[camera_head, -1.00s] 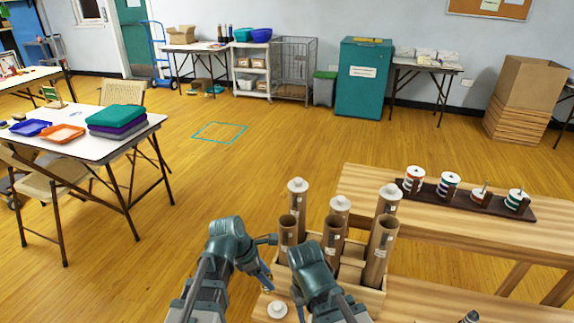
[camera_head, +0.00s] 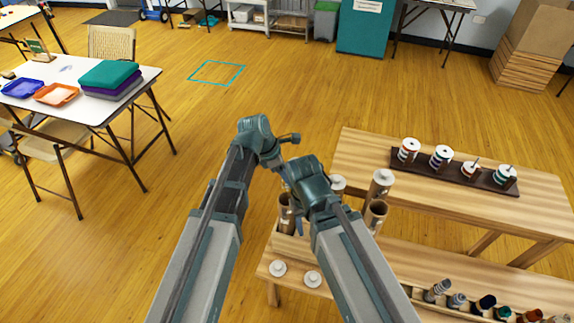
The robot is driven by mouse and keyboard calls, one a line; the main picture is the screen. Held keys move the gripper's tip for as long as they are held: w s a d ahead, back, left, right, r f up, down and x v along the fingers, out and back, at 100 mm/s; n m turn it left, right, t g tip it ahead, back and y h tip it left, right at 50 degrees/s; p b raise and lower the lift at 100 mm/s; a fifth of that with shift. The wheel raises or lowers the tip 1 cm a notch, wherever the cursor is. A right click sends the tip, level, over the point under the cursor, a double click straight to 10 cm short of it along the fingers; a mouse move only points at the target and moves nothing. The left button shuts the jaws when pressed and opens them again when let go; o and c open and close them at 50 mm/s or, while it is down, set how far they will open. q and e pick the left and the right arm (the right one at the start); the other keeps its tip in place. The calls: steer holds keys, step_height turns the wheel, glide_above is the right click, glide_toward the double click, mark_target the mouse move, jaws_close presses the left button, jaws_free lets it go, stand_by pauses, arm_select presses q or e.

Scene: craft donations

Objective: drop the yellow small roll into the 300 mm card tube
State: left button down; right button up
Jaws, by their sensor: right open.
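Brown card tubes stand in a group, partly hidden behind my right arm. One open-mouthed tube (camera_head: 375,216) and a capped tube (camera_head: 381,184) show on its right, with another pale cap (camera_head: 337,184) beside the wrist. An open tube (camera_head: 286,214) shows on its left. I cannot tell which tube is 300 mm. My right gripper (camera_head: 297,214) is open, low by the left tube and partly hidden by its wrist. My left gripper (camera_head: 284,162) is just left of the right wrist; its jaws are unclear. I cannot make out a yellow small roll.
Two loose white caps (camera_head: 278,268) lie on the lower bench's left end. Several small rolls (camera_head: 457,300) stand in a row at lower right. A dark rack (camera_head: 455,170) of spools is on the rear bench. A table (camera_head: 130,100) with trays is at left; floor between is clear.

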mark_target(287, 191)
arm_select(q)
steer(key=shift+f, duration=0.1)
step_height(287, 191, down, 8)
steer(key=b, duration=0.8)
steer(key=shift+c, duration=1)
jaws_free()
steer(key=p+v, duration=1.2)
steer(key=v, duration=0.2)
steer(key=shift+p, duration=0.35)
